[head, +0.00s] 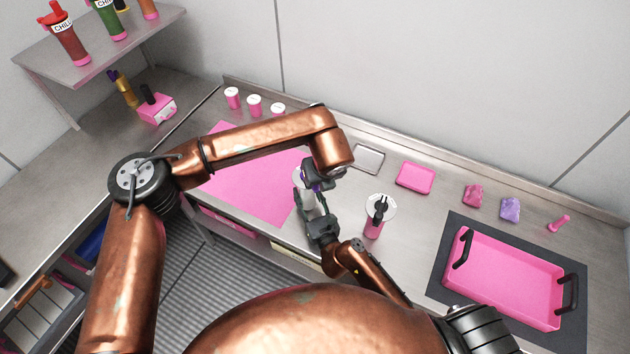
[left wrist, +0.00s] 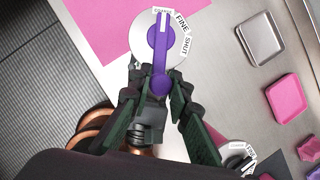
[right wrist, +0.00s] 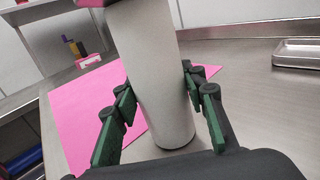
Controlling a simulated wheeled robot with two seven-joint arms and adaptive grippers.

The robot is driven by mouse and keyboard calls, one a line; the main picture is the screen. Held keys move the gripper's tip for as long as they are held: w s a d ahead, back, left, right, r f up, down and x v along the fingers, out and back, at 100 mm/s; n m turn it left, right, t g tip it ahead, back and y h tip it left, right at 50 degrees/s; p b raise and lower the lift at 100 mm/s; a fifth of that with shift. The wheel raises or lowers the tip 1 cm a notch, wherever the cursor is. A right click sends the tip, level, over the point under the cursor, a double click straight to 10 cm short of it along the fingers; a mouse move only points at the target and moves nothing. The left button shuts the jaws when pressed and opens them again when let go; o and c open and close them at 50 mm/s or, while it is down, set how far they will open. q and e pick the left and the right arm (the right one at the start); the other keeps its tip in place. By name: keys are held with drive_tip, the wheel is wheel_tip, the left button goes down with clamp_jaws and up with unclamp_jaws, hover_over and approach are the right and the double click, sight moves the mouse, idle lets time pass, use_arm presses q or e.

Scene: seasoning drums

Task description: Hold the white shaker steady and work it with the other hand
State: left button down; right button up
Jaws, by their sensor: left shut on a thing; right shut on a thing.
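The white shaker (head: 308,203) stands upright near the front of the counter. Its white round top (left wrist: 143,38) carries a purple lever (left wrist: 161,55) and labels, with FINE and SHUT legible. The lever's pointer is at the label at the dial's far edge, which seems to read COARSE. My left gripper (left wrist: 155,85) comes from above and is shut on the lever's handle; it also shows in the head view (head: 322,180). My right gripper (right wrist: 160,98) is shut around the shaker's plain white body (right wrist: 150,70), low in the head view (head: 318,222). The arms hide part of the shaker.
A pink shaker with a black lever (head: 376,217) stands close on the right. A pink mat (head: 250,185) lies left. Behind are a metal tray (head: 368,159) and a pink dish (head: 415,177). A pink handled tray (head: 505,275) is at right. Small pink jars (head: 254,105) stand at back left.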

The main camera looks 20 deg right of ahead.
use_arm(q)
drive_tip(key=c, duration=1.8)
unclamp_jaws()
drive_tip(key=v, duration=1.2)
use_arm(e)
drive_tip(key=o, duration=1.4)
